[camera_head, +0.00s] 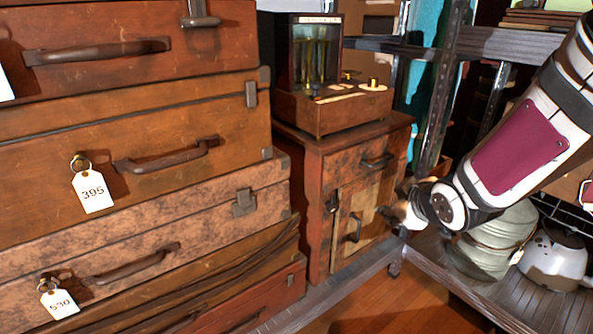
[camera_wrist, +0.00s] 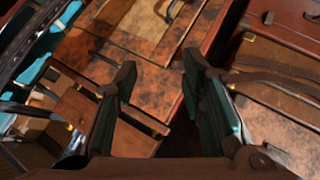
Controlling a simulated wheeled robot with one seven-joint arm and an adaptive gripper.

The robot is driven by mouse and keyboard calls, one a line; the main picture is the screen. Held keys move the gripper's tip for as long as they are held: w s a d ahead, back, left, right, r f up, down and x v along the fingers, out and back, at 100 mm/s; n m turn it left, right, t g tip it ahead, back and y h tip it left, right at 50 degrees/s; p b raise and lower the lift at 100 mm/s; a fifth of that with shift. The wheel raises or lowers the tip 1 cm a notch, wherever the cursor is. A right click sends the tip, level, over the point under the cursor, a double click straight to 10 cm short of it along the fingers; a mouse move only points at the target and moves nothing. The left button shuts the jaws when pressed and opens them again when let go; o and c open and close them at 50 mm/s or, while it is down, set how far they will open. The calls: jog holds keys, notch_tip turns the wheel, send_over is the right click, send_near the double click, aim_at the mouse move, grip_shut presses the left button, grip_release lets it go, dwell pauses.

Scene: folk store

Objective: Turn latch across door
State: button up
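A small wooden cabinet (camera_head: 318,168) stands between the suitcases and a metal rack. It has a top drawer with a dark handle (camera_head: 377,161). Below is a lighter door (camera_head: 368,200) with a dark handle (camera_head: 354,228). A small dark fitting (camera_head: 332,203) at the door's left edge may be the latch; its exact position is unclear. My gripper (camera_head: 402,212) is at the door's right side, seen small and partly hidden by my wrist. In the wrist view my gripper (camera_wrist: 158,78) has its fingers apart with nothing held between them. Mottled wood (camera_wrist: 145,62) shows beyond; I cannot tell contact.
A glass-fronted wooden case (camera_head: 325,105) stands on the cabinet.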

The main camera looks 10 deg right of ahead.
aim_at(335, 209)
jog(key=shift+w+a+f+n+t+y+b, duration=1.1)
jog(key=shift+w+f+n+b, duration=0.5)
jog(key=shift+f, duration=1.25)
jog(key=shift+w+a+f+n+t+y+b, duration=1.15)
jog(key=shift+w+f, duration=0.55)
jog(key=shift+f, duration=1.15)
jog(key=b+x, duration=0.3)
jog(key=x, duration=1)
jog(key=shift+d, duration=0.1)
jog(key=shift+s, duration=0.1)
jog(key=c, duration=0.9)
